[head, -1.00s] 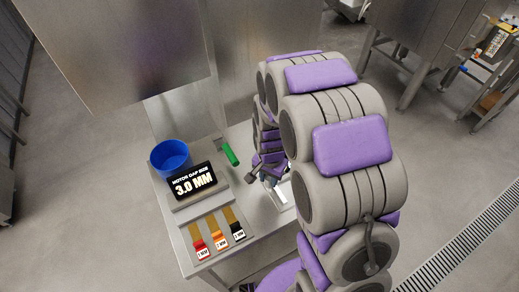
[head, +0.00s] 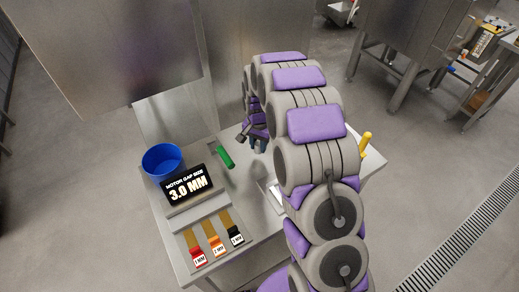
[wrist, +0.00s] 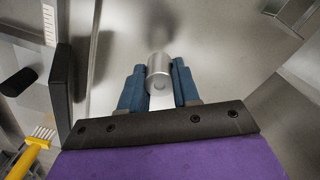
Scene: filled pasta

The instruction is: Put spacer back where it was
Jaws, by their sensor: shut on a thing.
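My gripper (wrist: 160,88) has blue fingers, shut on a short silver metal cylinder (wrist: 159,68), which I take to be the spacer. The cylinder sits between the fingertips with its round end toward the wrist camera. In the head view my gripper (head: 258,146) is over the far part of the metal table (head: 262,222), right of a green cylindrical item (head: 225,157). The held cylinder cannot be made out there. Whether it touches anything beyond the fingers is unclear.
A sign reading 3.0 MM (head: 187,187), a blue tub (head: 162,160) and red, orange and black labelled strips (head: 216,245) occupy the table's left. A yellow-handled brush (wrist: 30,155) shows lower left in the wrist view. My arm hides much of the table's right.

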